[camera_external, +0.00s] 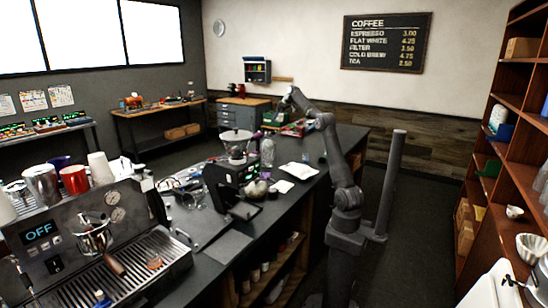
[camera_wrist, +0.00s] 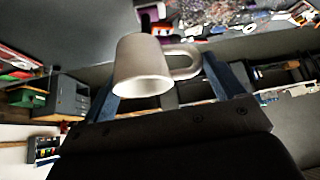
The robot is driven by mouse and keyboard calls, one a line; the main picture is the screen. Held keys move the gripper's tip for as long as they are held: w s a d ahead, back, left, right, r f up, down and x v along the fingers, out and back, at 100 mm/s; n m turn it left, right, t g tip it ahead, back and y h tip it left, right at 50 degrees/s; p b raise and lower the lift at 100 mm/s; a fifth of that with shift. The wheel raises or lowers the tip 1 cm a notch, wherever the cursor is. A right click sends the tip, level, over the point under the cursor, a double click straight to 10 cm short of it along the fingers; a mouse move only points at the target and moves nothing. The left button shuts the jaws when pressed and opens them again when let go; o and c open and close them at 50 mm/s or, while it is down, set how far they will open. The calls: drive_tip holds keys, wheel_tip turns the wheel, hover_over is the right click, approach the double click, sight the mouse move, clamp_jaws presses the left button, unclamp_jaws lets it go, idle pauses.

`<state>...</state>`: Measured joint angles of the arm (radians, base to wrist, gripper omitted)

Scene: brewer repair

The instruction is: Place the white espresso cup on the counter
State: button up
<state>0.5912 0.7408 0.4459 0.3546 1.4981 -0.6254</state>
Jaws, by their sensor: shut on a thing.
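The white espresso cup (camera_wrist: 143,66) hangs between the two blue fingers of my gripper (camera_wrist: 168,58) in the wrist view. Its handle points right, and its open mouth faces the lower edge of the picture. My gripper is shut on it, though the exact contact spots are hard to see. In the external view my gripper (camera_external: 289,100) is raised over the far end of the dark counter (camera_external: 275,206). The cup is too small to make out there.
White trays (camera_external: 299,170) lie mid-counter, near a grinder (camera_external: 237,145) and a black device (camera_external: 226,183). The espresso machine (camera_external: 110,240) fills the near left. Bare counter shows along the right edge.

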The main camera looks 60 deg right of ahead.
drive_tip(key=s+d+f+m+h, duration=0.1)
drive_tip(key=s+d+f+m, duration=0.2)
drive_tip(key=s+d+f, duration=0.55)
drive_tip(key=s+d+f+m+g+h, duration=0.15)
drive_tip(key=s+d+f, duration=0.4)
drive_tip(key=d, duration=0.65)
drive_tip(key=s+d+f+m+h, duration=0.2)
drive_tip(key=s+d+f+m, duration=0.35)
drive_tip(key=d, duration=0.55)
drive_tip(key=shift+n, duration=0.8)
drive_tip(key=w+f, duration=0.3)
drive_tip(key=w+a+f, duration=0.1)
drive_tip(key=w+f, duration=0.1)
drive_tip(key=w, duration=0.1)
drive_tip(key=w+f, duration=0.3)
drive_tip(key=shift+w+a+f, duration=0.3)
drive_tip(key=shift+a+f, duration=0.05)
drive_tip(key=shift+w+a+f, duration=0.1)
drive_tip(key=shift+w+f, duration=0.2)
drive_tip(key=shift+f, duration=1.9)
drive_tip(key=shift+f, duration=0.1)
drive_tip(key=shift+f, duration=0.1)
drive_tip(key=o, duration=0.8)
drive_tip(key=shift+o, duration=0.2)
